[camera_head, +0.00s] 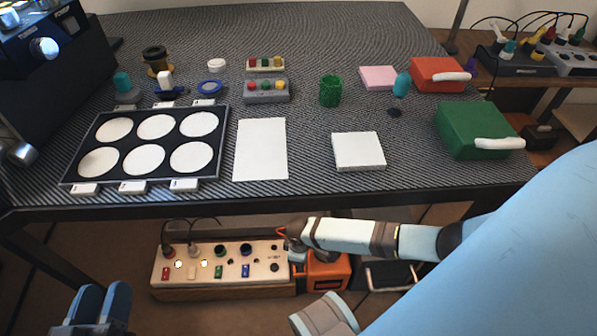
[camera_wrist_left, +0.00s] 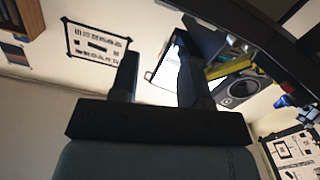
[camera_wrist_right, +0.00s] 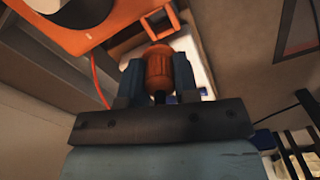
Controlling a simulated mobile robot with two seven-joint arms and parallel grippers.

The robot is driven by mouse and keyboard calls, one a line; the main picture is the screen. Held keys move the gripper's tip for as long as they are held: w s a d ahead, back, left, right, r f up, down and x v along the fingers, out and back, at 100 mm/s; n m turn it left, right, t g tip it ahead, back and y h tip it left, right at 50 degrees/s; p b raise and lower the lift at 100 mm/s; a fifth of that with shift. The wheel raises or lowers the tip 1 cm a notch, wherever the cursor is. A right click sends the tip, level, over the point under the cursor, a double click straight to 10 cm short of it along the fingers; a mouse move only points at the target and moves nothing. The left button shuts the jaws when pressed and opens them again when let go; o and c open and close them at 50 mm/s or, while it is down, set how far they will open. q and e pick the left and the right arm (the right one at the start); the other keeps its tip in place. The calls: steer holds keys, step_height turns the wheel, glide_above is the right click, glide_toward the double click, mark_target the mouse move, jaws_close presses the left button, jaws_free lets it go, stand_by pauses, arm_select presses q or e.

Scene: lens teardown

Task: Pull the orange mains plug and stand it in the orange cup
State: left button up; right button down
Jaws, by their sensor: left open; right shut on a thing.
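My right gripper (camera_head: 297,257) is low beyond the table's front edge, at the right end of the white socket strip (camera_head: 222,262). In the right wrist view, the right gripper (camera_wrist_right: 157,75) is shut on the orange plug (camera_wrist_right: 158,66). An orange square-rimmed opening (camera_wrist_right: 127,34) is close beyond the plug; I cannot tell whether this is the orange cup. In the head view, an orange box-like thing (camera_head: 328,277) stands beside the strip, partly behind my right arm. The plug is hardly visible there. My left gripper (camera_head: 102,305) is open and empty at the lower left.
The table (camera_head: 310,190) overhangs the strip. A dark tray (camera_head: 390,274) lies right of the orange box. A reddish cord (camera_wrist_right: 98,82) runs near my right gripper. The tabletop holds a lens tray (camera_head: 225,130) and boxes.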

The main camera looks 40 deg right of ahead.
step_height(320, 180, down, 2)
steer(key=shift+f+b, duration=0.2)
steer(key=shift+b, duration=0.75)
steer(key=shift+f+b, duration=0.65)
steer(key=shift+b, duration=0.1)
steer(key=shift+f+b, duration=0.4)
steer(key=shift+b, duration=0.05)
arm_select(q)
steer(key=shift+w+a+f+m, duration=0.25)
steer(key=shift+w+f+m, duration=0.2)
steer(key=shift+f+m, duration=0.15)
steer(key=shift+w+a+f+m, duration=0.2)
steer(key=shift+w+f+m, duration=0.2)
steer(key=shift+f+m, duration=0.15)
steer(key=shift+r+p, duration=0.45)
steer(key=shift+r, duration=0.05)
steer(key=shift+f+b, duration=0.3)
steer(key=shift+b, duration=0.05)
arm_select(e)
steer(key=shift+f, duration=0.65)
steer(key=c, duration=0.8)
jaws_free()
steer(key=shift+d, duration=0.15)
steer(key=shift+w, duration=0.1)
arm_select(q)
steer(key=shift+h, duration=0.3)
